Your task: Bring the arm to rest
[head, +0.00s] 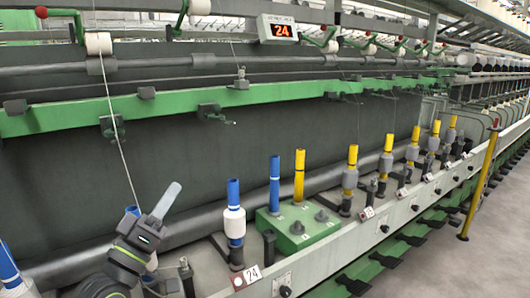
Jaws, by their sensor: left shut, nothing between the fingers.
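My left gripper (169,196) is at the lower left of the head view, with its grey fingers together and pointing up and to the right. Nothing shows between the fingers. Its dark wrist and arm come in from the bottom left, in front of the machine. A blue tube (132,211) shows partly behind the gripper, and the gripper hides much of what is there. I cannot tell whether they touch. My right gripper is not in view.
Right of the gripper, a blue tube with white yarn (235,225) stands upright on the spindle rail. A green box (297,228) holds a blue tube (275,184) and a yellow tube (299,175). Several yellow-topped bobbins follow. A yarn (117,130) hangs beside the gripper.

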